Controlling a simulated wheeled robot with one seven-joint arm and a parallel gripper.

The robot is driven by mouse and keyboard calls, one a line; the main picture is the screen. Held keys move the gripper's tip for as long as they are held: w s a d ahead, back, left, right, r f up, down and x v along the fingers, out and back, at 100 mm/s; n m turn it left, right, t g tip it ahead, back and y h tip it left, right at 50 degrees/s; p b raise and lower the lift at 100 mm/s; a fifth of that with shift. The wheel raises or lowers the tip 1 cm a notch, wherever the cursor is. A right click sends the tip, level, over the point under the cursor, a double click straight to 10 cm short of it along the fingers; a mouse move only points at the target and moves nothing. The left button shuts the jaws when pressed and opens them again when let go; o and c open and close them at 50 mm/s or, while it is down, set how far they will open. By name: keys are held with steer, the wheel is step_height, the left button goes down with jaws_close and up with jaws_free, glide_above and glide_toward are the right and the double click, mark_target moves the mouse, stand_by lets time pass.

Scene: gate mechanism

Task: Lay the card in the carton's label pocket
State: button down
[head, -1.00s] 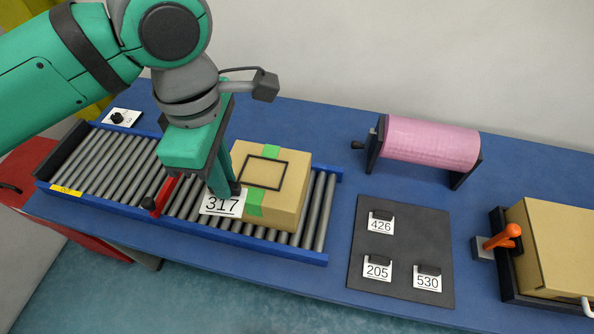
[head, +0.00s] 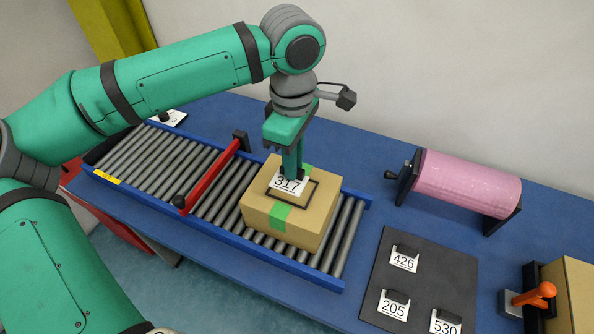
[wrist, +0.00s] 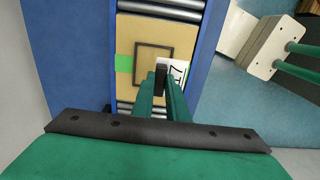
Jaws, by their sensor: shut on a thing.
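The carton (head: 258,211) is a tan box with green tape, sitting on the roller conveyor. Its label pocket is a black square frame (head: 316,192) on the top face; the frame also shows in the wrist view (wrist: 152,45). My gripper (head: 291,172) points down over the carton, shut on the white card marked 317 (head: 288,184) by its black grip. In the head view the card covers part of the frame. In the wrist view the card (wrist: 178,70) overlaps the frame's right side and sticks out past it. The gap beneath the card cannot be judged.
A red gate bar (head: 208,178) crosses the conveyor (head: 150,160) left of the carton. A dark mat (head: 440,275) holds cards 426, 205 and 530. A pink roll (head: 467,184) and an orange-handled lever (head: 535,294) stand to the right.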

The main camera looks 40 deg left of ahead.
steer(key=w+f, duration=0.1)
steer(key=w+a+f, duration=0.1)
steer(key=f, duration=0.1)
steer(key=shift+w+a+f, duration=0.2)
steer(key=shift+w+f, duration=0.1)
steer(key=shift+w, duration=0.05)
steer(key=shift+w+a+f, duration=0.1)
steer(key=shift+f, duration=0.8)
steer(key=shift+w+a+f, duration=0.1)
steer(key=shift+f, duration=0.8)
steer(key=shift+f, duration=0.15)
steer(key=c, duration=1.7)
jaws_free()
steer(key=shift+c, duration=0.2)
step_height(320, 180, up, 12)
steer(key=shift+r, duration=0.2)
